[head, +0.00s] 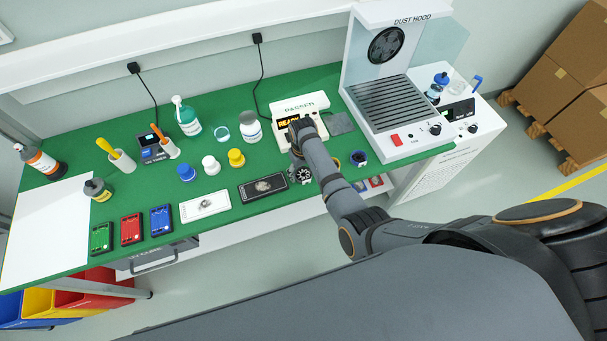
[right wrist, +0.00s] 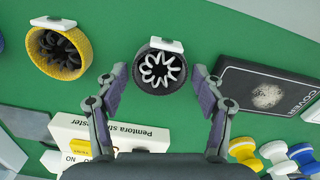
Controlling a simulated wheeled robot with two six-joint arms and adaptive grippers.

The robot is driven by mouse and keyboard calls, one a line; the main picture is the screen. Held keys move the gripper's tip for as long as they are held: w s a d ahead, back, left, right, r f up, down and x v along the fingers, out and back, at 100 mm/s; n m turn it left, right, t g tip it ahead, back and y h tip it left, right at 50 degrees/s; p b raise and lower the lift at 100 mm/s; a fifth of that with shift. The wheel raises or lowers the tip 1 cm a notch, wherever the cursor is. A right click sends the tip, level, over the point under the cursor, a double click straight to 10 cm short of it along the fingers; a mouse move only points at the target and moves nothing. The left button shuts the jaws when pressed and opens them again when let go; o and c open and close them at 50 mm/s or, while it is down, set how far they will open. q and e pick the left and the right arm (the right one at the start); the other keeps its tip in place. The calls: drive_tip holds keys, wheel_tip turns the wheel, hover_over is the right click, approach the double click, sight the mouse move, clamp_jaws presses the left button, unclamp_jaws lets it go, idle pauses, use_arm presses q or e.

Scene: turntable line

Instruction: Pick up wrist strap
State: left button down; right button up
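A black ring-shaped wrist strap (right wrist: 158,88) with a white tag lies on the green mat (right wrist: 200,30) in the right wrist view. It also shows in the head view (head: 303,175). My right gripper (right wrist: 160,92) is open and empty, with one finger on each side of this strap; I cannot tell whether they touch it. A yellow wrist strap (right wrist: 78,68) lies left of it in the right wrist view. A blue strap (head: 359,158) lies farther right in the head view. My left gripper is not in view.
The strap tester (head: 296,107) stands behind the gripper. A black cover box (head: 262,188) lies beside the black strap. The dust hood (head: 385,110) stands at the right.

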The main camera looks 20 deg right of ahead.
drive_tip(key=c, duration=0.7)
drive_tip(key=shift+r, duration=0.15)
